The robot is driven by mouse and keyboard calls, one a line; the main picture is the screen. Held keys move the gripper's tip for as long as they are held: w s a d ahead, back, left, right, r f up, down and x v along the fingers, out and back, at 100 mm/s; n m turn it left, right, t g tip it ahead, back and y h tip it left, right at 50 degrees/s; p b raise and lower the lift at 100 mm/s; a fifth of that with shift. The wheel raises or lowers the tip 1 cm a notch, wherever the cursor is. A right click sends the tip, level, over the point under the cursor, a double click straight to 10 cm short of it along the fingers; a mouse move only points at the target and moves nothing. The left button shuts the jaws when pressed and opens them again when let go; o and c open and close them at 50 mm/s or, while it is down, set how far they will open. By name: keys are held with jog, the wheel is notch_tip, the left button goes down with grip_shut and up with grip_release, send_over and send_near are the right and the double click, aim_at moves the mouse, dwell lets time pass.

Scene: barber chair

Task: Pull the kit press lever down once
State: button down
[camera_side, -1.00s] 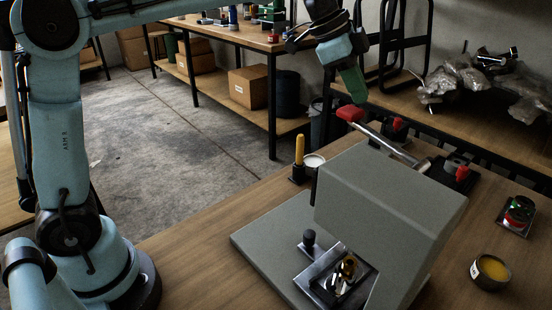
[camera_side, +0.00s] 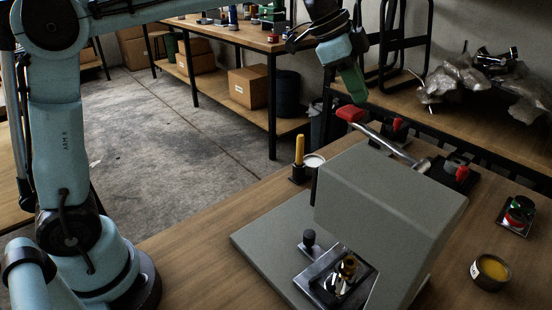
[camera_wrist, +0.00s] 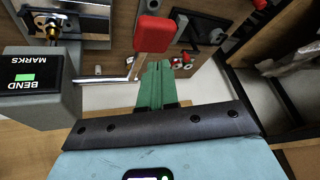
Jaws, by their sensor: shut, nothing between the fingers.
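The kit press is a grey block (camera_side: 390,195) on a flat base on the wooden bench. Its lever (camera_side: 392,145) is a metal rod rising from the far side, with a red handle (camera_side: 350,114) at the end, still raised in the side view. My gripper (camera_side: 360,100) has green fingers, shut and empty, just above the red handle. In the wrist view the shut fingers (camera_wrist: 158,68) point toward the red handle (camera_wrist: 153,34), which lies just beyond the tips. I cannot tell whether they touch it.
A shiny metal fixture (camera_side: 340,275) sits at the press front beside a black knob (camera_side: 309,240). A yellow-handled tool (camera_side: 299,150) stands left of the press. A tin (camera_side: 490,271) and a red-and-green button box (camera_side: 518,212) are on the right. Black racks stand behind my gripper.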

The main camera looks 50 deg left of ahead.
aim_at(346, 109)
jog(key=shift+f, duration=0.15)
jog(key=shift+a+f, duration=0.25)
jog(key=shift+f, duration=0.4)
jog(key=shift+a+f, duration=0.2)
jog(key=shift+f, duration=2.05)
jog(key=shift+d+r, duration=0.2)
jog(key=shift+r, duration=1.1)
jog(key=shift+d+r, duration=0.15)
jog(key=shift+r, duration=1.1)
jog(key=shift+d+r, duration=0.3)
jog(key=shift+r, duration=0.65)
jog(key=shift+d+r, duration=0.25)
jog(key=shift+r, duration=0.7)
jog(key=shift+d+r, duration=0.3)
jog(key=shift+r, duration=0.65)
